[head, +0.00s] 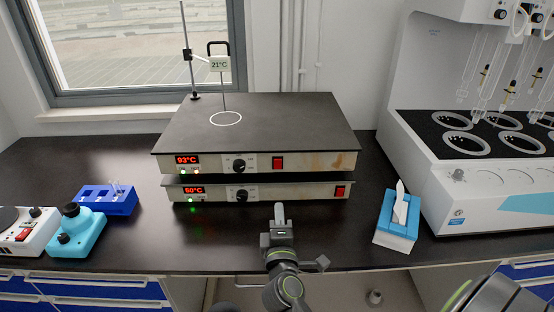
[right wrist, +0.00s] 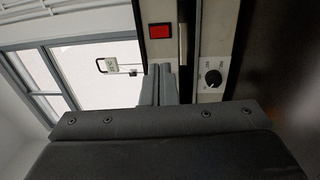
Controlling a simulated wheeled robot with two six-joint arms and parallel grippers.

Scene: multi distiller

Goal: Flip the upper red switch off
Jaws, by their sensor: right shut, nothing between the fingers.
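The upper red switch (head: 278,163) is on the right half of the upper hot plate's front panel (head: 215,167). It also shows near the top of the right wrist view (right wrist: 159,31). A lower red switch (head: 340,191) is on the lower hot plate (head: 290,194). My right gripper (head: 279,207) is shut and empty, below the upper switch in the head view and in front of the plates. In the right wrist view its fingertips (right wrist: 165,68) appear close below the switch, apart from it in the picture. The switch's rocker position is too small to tell. My left gripper is not in view.
Black knobs (head: 239,166) sit left of the switches; the lower knob shows in the right wrist view (right wrist: 213,78). A thermometer stand (head: 187,60) is behind. A tissue box (head: 396,223) is right; a blue rack (head: 106,200) is left.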

